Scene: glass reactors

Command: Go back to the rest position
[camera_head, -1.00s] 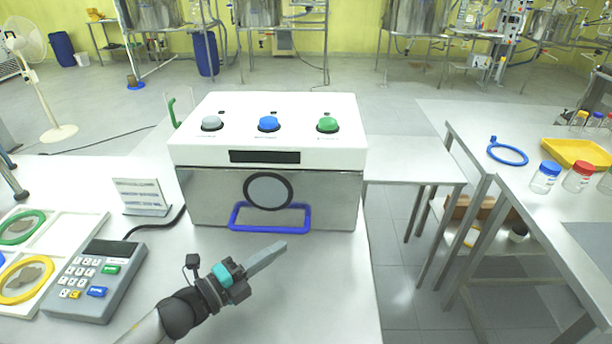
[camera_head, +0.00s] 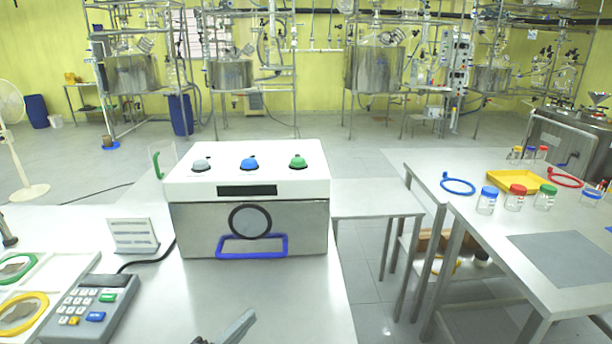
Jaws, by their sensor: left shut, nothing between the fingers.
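My left gripper (camera_head: 236,328) shows only at the bottom edge of the head view, its grey fingers together and empty. It is over the white table, in front of the box-shaped machine (camera_head: 190,230) and apart from it. The machine has a grey, a blue and a green button on top and a blue handle (camera_head: 252,254) on its front. The rest of my left arm is out of frame.
A keypad device (camera_head: 92,308) and a panel with coloured rings (camera_head: 40,300) lie on the left. A small sign (camera_head: 133,236) stands behind them. A right-hand table (camera_head: 480,222) holds jars and a yellow tray (camera_head: 515,181). Grey floor lies between the tables and the reactors.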

